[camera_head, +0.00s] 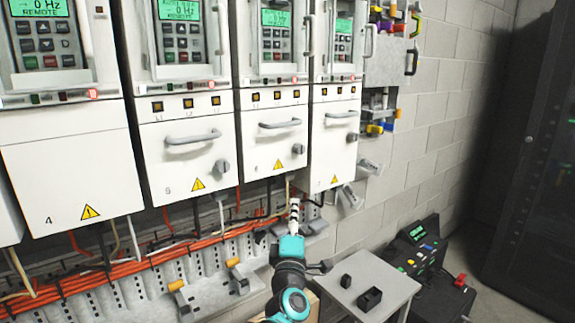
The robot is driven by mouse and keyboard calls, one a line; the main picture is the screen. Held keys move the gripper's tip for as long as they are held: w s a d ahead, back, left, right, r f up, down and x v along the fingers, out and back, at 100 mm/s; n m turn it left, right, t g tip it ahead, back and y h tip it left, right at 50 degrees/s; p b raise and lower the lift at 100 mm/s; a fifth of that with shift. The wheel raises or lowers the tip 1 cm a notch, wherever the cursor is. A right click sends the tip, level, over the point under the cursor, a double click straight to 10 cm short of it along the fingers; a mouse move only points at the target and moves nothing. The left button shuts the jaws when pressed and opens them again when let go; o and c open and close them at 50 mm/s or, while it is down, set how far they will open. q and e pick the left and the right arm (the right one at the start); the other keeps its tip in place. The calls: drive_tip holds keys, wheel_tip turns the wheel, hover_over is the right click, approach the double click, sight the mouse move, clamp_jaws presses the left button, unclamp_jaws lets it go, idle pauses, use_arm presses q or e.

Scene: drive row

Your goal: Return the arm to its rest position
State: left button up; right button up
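My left arm reaches up from the bottom centre, with black links and teal joint covers. Its gripper end (293,216) is a narrow light and dark part pointing up, in front of the wall just below the drive cabinets. The fingers are too small to tell apart, and I cannot make out anything held in them. Dark parts stick out on both sides of the arm below it. My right gripper is not in view.
White drive cabinets, among them one marked 4 (70,165), line the wall above orange cables (150,258). A small grey table (365,285) with two black blocks stands just right of the arm. A black case (425,262) and a dark rack (535,170) are further right.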

use_arm(q)
drive_tip(key=s+a+f+m+g, duration=0.7)
drive_tip(key=s+f, duration=0.6)
drive_tip(key=s, duration=0.2)
drive_tip(key=s+a+f+m+g+y, duration=0.1)
drive_tip(key=s+a+f+m+g, duration=0.5)
drive_tip(key=s, duration=1)
drive_tip(key=a+f+m, duration=0.3)
drive_tip(key=a+f, duration=0.3)
drive_tip(key=f, duration=0.1)
drive_tip(key=shift+a+f+m+g, duration=0.2)
drive_tip(key=shift+a+m+g, duration=0.1)
drive_tip(key=shift+g, duration=0.1)
